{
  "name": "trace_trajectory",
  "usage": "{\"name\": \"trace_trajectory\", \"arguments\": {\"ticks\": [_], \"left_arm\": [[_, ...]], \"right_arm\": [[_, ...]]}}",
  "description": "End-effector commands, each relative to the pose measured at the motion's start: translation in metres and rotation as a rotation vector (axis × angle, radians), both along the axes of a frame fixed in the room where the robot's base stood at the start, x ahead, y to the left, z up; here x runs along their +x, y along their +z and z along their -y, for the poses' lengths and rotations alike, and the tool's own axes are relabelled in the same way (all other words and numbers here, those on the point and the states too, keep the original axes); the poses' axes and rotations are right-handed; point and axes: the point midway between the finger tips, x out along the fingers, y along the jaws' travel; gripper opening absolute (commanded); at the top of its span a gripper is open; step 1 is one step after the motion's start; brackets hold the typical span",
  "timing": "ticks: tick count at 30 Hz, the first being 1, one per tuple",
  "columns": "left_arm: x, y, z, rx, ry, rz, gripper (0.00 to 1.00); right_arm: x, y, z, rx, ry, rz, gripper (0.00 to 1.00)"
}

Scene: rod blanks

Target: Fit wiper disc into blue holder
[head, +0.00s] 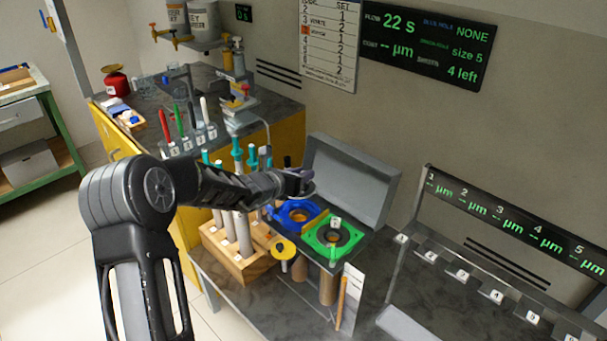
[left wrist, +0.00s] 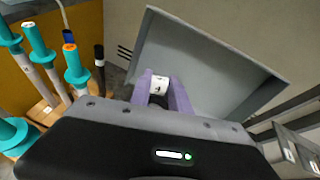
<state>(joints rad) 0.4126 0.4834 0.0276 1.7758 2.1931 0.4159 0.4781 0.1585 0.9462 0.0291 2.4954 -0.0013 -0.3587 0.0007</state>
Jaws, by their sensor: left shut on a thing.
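The blue holder (head: 297,214) is a blue ring plate with an orange-rimmed opening, set in the bench stand beside a green holder (head: 320,245). My left gripper (head: 300,178) is above the blue holder, apart from it as far as the picture shows. In the left wrist view my left gripper (left wrist: 160,98) has its purple fingers shut on a small piece with a white numbered tag (left wrist: 160,84). The piece is probably the wiper disc; its lower part is hidden by the gripper body. My right gripper is out of view.
A wooden rack (head: 234,262) of teal-handled rods stands left of the holders. A raised grey lid (head: 352,180) stands behind them. A yellow disc-shaped piece (head: 284,248) is in front. Numbered slots (head: 462,275) line the right.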

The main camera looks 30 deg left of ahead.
Motion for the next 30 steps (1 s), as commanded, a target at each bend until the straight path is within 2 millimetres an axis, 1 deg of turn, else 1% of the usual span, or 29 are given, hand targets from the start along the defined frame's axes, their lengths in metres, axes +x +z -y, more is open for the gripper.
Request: {"name": "trace_trajectory", "arguments": {"ticks": [4,6,8,12,18,30], "left_arm": [[-0.006,-0.026,-0.022,0.022,0.016,0.005,0.00],[-0.004,-0.032,-0.026,0.034,-0.019,0.013,0.00],[-0.002,-0.034,-0.025,0.044,-0.056,0.019,0.00],[0.003,-0.034,-0.017,0.061,-0.147,0.032,0.00],[0.006,-0.024,0.003,0.088,-0.251,0.050,0.00],[0.006,-0.024,0.003,0.098,-0.247,0.056,0.00]], "right_arm": [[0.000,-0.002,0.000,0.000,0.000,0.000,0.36],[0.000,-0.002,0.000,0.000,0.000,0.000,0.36],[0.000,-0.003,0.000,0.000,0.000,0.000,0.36],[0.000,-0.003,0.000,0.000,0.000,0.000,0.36],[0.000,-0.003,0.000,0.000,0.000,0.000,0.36],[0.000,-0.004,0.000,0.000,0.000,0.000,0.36]]}}
